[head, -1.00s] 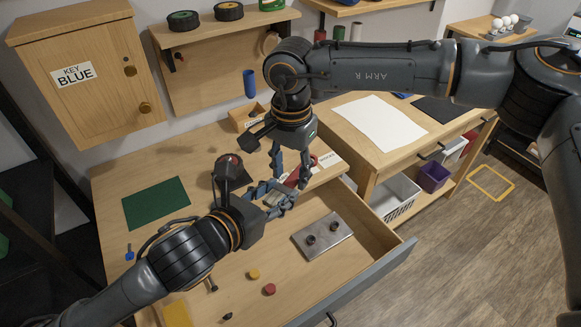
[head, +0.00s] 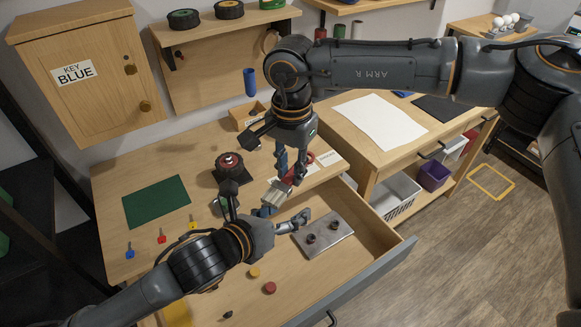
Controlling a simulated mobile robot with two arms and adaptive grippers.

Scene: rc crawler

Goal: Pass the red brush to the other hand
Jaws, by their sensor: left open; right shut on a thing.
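The red brush (head: 290,184) hangs in my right gripper (head: 289,179), above the open drawer. The gripper's fingers are shut on its red handle. Its pale bristle end (head: 276,195) points down and left. My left gripper (head: 285,217) is open and empty just below the brush, its fingers spread apart. One left fingertip is close under the bristle end; whether they touch I cannot tell. Part of the red handle is hidden behind the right fingers.
A wheel (head: 230,162) stands on the table, right of a green mat (head: 155,202). Small coloured keys (head: 161,237) lie in front.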

